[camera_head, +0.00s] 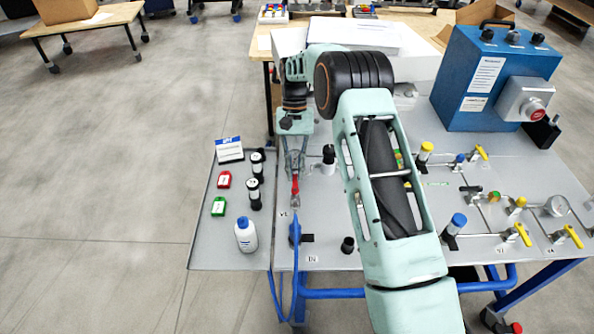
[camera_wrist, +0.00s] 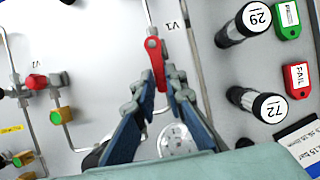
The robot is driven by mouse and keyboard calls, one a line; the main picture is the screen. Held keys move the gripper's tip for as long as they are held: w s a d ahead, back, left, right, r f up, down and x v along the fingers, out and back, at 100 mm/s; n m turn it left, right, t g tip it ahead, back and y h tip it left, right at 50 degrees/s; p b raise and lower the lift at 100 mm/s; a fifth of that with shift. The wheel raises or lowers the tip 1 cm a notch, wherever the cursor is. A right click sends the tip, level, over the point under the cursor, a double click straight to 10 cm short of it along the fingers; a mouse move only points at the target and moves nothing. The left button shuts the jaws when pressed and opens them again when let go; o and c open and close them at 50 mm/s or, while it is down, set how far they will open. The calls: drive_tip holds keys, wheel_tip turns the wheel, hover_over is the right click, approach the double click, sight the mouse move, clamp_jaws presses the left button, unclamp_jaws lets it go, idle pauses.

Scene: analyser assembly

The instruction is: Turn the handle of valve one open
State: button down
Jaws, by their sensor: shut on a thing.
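The red handle of valve one (camera_wrist: 153,52) stands beside the label V1 (camera_wrist: 172,25) in the wrist view. It points down the picture between my fingers, roughly in line with the thin pipe (camera_wrist: 147,12) above it. My gripper (camera_wrist: 161,78) is shut on the handle, with one blue-backed finger on each side; the handle's far end is partly hidden between them. In the head view my gripper (camera_head: 295,168) reaches down to the red handle (camera_head: 295,187) at the panel's left part, and the valve body is small there.
A round gauge (camera_wrist: 178,140) sits close below my fingers. Another red-handled valve (camera_wrist: 36,82) is at left. Black-and-white cylinders (camera_head: 255,193), red and green tags and a white bottle (camera_head: 246,235) stand left of the panel. A blue box (camera_head: 490,75) stands at the back right.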

drive_tip(key=shift+a, duration=0.1)
idle(0.3)
drive_tip(key=c, duration=2)
unclamp_jaws()
drive_tip(key=shift+o, duration=0.2)
drive_tip(key=v, duration=1.2)
drive_tip(key=shift+w, duration=0.1)
